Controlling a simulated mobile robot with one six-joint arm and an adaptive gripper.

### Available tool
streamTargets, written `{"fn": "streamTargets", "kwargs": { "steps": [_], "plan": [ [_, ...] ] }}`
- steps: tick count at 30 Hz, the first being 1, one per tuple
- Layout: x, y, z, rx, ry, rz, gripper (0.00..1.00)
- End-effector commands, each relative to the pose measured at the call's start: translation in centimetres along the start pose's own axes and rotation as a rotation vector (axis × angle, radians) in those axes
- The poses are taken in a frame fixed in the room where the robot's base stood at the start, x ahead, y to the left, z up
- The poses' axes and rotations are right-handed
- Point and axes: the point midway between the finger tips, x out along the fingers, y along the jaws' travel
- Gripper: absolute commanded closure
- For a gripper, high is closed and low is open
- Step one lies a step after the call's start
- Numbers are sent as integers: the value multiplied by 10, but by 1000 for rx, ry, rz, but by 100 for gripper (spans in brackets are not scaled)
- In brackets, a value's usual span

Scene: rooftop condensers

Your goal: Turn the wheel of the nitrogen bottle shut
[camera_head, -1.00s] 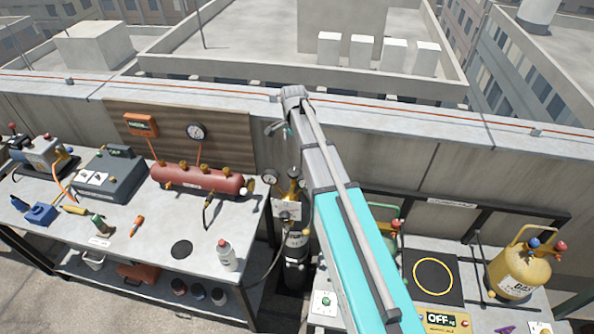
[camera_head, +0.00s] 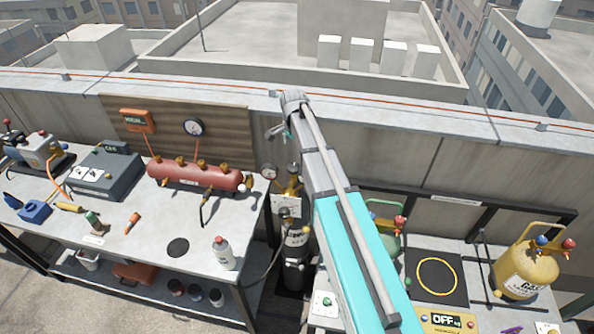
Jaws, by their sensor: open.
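The nitrogen bottle (camera_head: 295,276) is a dark upright cylinder with a pale label, standing in the gap between the two benches. Brass fittings (camera_head: 292,187) and a round gauge (camera_head: 269,171) sit at its top. Its wheel is too small and too close to my arm to make out clearly. My gripper (camera_head: 279,133) shows only in part, at the far end of my arm, above the bottle's top in the picture. It is open and appears empty, apart from the bottle. My forearm hides the area just right of the valve.
The left bench holds a red manifold (camera_head: 194,175), a grey machine (camera_head: 104,172) and a white bottle (camera_head: 223,253). The right bench holds a yellow gas cylinder (camera_head: 527,270), a green cylinder (camera_head: 387,243) and a black scale plate (camera_head: 451,264). A concrete parapet (camera_head: 400,160) runs behind.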

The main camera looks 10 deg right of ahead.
Motion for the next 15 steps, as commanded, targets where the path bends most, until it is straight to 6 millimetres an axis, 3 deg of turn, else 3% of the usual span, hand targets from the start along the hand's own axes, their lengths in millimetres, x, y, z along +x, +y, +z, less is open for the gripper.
{"fn": "streamTargets", "kwargs": {
  "steps": [15],
  "plan": [
    [45,0,0,0,0,0,0]
  ]
}}
